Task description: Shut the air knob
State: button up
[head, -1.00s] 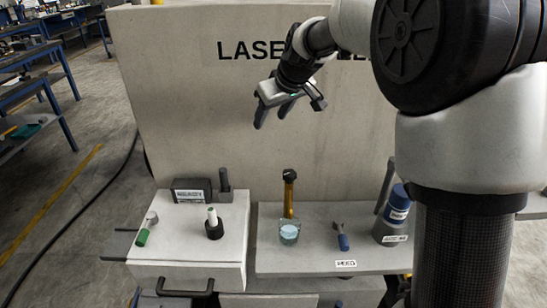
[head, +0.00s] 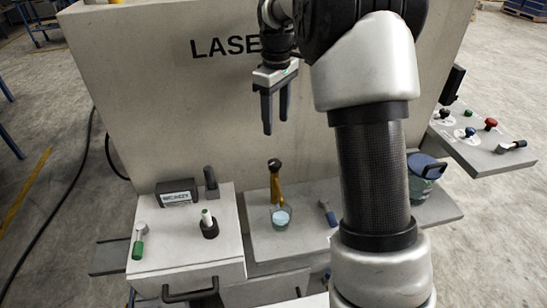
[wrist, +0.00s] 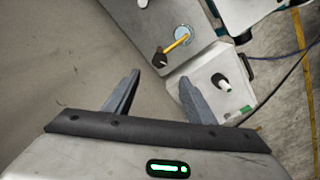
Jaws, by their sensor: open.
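I cannot tell which control is the air knob; the labels are too small to read. On the side panel (head: 475,150) at the right of the head view are a red knob (head: 491,123), a blue knob (head: 470,131), a small green knob (head: 468,113) and a grey lever with a black end (head: 507,147). On the front ledges are a green-handled lever (head: 138,243) and a blue-handled lever (head: 328,213). My gripper (head: 276,124) is open and empty, pointing down above the front ledge, well left of the side panel. It also shows in the wrist view (wrist: 160,77).
The tall machine wall (head: 150,100) rises behind.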

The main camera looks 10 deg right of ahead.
aim_at(275, 163)
notch_tip(275, 163, down, 15)
jog(key=shift+r+b, duration=0.2)
jog(key=shift+b, duration=0.35)
jog(key=c, duration=1)
jog(key=shift+c, duration=0.2)
jog(key=shift+a+r+m+p, duration=0.1)
jog(key=shift+m+p, duration=0.35)
jog(key=shift+m, duration=2.45)
